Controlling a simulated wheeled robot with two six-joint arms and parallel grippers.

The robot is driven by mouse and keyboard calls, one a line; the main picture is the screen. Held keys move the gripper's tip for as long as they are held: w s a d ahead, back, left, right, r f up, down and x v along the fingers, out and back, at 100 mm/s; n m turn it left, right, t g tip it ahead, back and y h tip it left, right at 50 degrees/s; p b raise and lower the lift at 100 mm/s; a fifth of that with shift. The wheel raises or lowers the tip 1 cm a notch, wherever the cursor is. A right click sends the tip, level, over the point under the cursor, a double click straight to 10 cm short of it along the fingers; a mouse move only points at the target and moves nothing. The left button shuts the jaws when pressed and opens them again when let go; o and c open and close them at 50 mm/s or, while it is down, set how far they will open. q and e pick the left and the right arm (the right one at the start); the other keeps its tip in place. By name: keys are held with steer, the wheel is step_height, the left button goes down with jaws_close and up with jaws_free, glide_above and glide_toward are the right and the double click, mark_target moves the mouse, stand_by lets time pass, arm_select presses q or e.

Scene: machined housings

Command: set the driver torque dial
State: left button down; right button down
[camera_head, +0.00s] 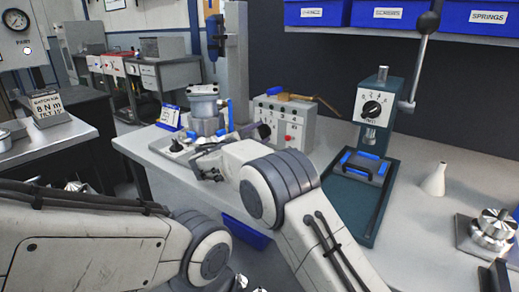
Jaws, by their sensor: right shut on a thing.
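A grey control box (297,119) with small dials and red buttons on its front stands on the bench, behind my right wrist. A black knob-like part (264,130) shows at its left front; I cannot tell if it is the torque dial. My right gripper (203,166) is low over the bench, left of the box and in front of a grey housing (203,106). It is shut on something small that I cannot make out. Another black dial (371,109) with a number scale is on the green press (378,90). My left gripper is out of view.
A sign (48,107) reading "8 N m" and a tilt of 15 stands at the left. A white cone (434,180) and stacked metal parts (491,229) stand at the right. Blue bins (403,14) hang above. The bench is clear around the cone.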

steer(key=m+b, duration=0.2)
steer(key=b, duration=0.1)
steer(key=f+m+b, duration=0.1)
steer(key=m+b, duration=0.1)
steer(key=b, duration=0.1)
steer(key=shift+a, duration=0.1)
steer(key=shift+r+m+b, duration=0.2)
steer(key=shift+m+b, duration=0.8)
steer(key=shift+b, duration=0.2)
steer(key=shift+c, duration=1.2)
jaws_free()
steer(key=shift+s, duration=0.1)
steer(key=shift+r, duration=0.15)
steer(key=v, duration=1)
steer(key=shift+s+a+p, duration=0.1)
steer(key=shift+s+p, duration=0.05)
steer(key=shift+p, duration=0.25)
